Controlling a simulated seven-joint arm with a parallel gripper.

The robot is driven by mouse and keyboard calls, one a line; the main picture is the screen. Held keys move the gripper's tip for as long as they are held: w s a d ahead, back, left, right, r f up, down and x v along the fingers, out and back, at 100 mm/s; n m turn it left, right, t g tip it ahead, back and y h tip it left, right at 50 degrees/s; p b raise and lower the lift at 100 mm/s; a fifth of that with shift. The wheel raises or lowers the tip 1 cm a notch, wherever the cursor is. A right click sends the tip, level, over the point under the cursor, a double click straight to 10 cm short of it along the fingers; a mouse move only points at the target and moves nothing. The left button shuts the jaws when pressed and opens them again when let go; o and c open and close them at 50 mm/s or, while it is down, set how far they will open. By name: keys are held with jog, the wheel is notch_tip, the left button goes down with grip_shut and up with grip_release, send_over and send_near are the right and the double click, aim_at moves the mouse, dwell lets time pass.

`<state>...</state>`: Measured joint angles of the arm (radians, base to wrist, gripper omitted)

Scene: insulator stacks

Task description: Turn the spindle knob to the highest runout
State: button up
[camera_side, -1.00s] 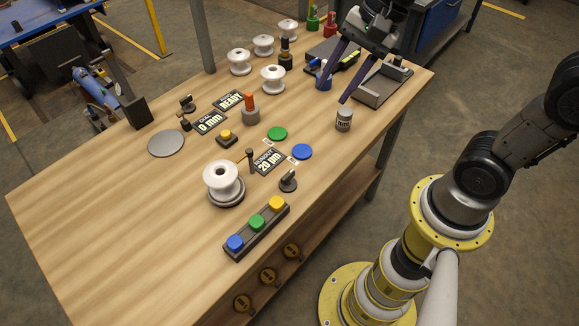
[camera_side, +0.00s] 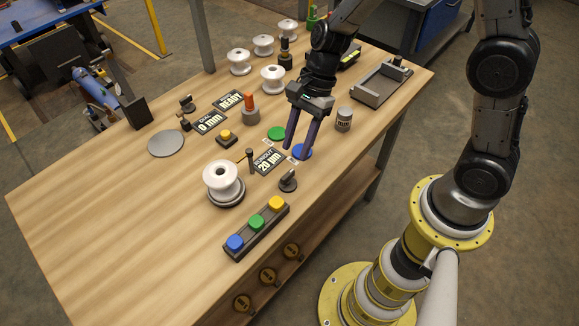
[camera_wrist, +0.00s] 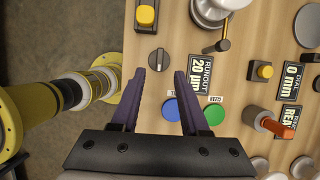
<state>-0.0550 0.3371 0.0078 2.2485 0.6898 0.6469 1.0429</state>
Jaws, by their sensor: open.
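The dark spindle knob (camera_side: 288,181) stands on the table beside the runout display (camera_side: 268,161), which reads 20 µm. In the wrist view the knob (camera_wrist: 158,60) has a bar-shaped grip and lies just ahead of the gap between my fingertips. A white insulator (camera_side: 221,177) sits upright on the round grey spindle (camera_side: 226,195), left of the display. My gripper (camera_side: 296,152) is open and empty, fingers pointing down near the blue disc, short of the knob. It also shows in the wrist view (camera_wrist: 160,72). Its height above the table is hard to judge.
A button box (camera_side: 243,238) with blue, green and yellow buttons lies at the near edge. A thin probe post (camera_side: 251,160) stands by the insulator. Blue (camera_side: 303,151) and green (camera_side: 277,134) discs lie behind the knob. A grey can (camera_side: 344,119) stands to the right.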

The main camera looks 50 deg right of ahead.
aim_at(288, 174)
jog(key=x, duration=0.7)
jog(key=shift+c, duration=0.3)
grip_shut()
